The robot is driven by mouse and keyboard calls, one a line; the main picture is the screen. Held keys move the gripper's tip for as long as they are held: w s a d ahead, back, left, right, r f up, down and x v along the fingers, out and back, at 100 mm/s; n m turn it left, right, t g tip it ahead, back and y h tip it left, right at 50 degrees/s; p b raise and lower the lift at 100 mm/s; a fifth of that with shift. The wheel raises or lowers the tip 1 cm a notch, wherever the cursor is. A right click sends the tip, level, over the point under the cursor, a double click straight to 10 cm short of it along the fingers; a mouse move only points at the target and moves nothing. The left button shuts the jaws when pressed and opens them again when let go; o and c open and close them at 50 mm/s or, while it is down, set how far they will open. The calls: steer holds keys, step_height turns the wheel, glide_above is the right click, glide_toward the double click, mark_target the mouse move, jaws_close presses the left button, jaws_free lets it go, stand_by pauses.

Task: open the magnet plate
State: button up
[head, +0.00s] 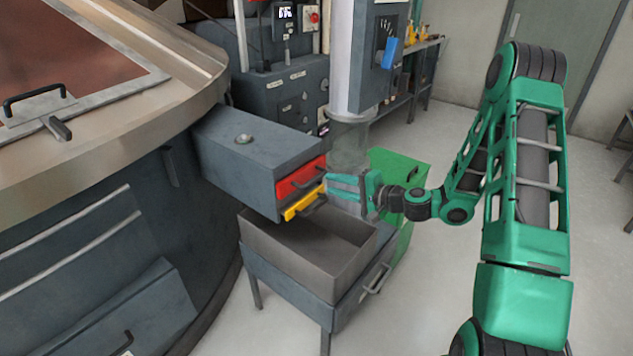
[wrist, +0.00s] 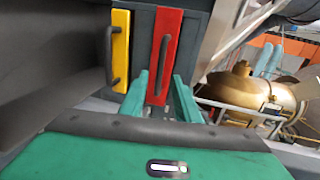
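A grey box (head: 262,160) juts from the large round vessel and has two handled fronts at its end. The upper front is red (head: 300,177) with a dark bar handle, and the lower is yellow (head: 304,203). No label shows which is the magnet plate. In the wrist view the red front (wrist: 165,55) and its handle (wrist: 161,62) lie ahead, with the yellow front (wrist: 121,50) to the left. My gripper (head: 331,184) is just in front of the red front. In the wrist view its fingers (wrist: 160,92) are apart, empty, either side of the handle's line; contact is not visible.
An open grey bin (head: 262,236) on a legged stand is under the box. A green container (head: 400,163) stands behind my gripper. A clear cylinder (head: 349,140) hangs under a grey column close by. Open floor lies to the right.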

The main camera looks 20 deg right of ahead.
mark_target(317, 180)
steer(key=x, duration=0.8)
steer(key=shift+w+a, duration=0.15)
steer(key=shift+w, duration=0.1)
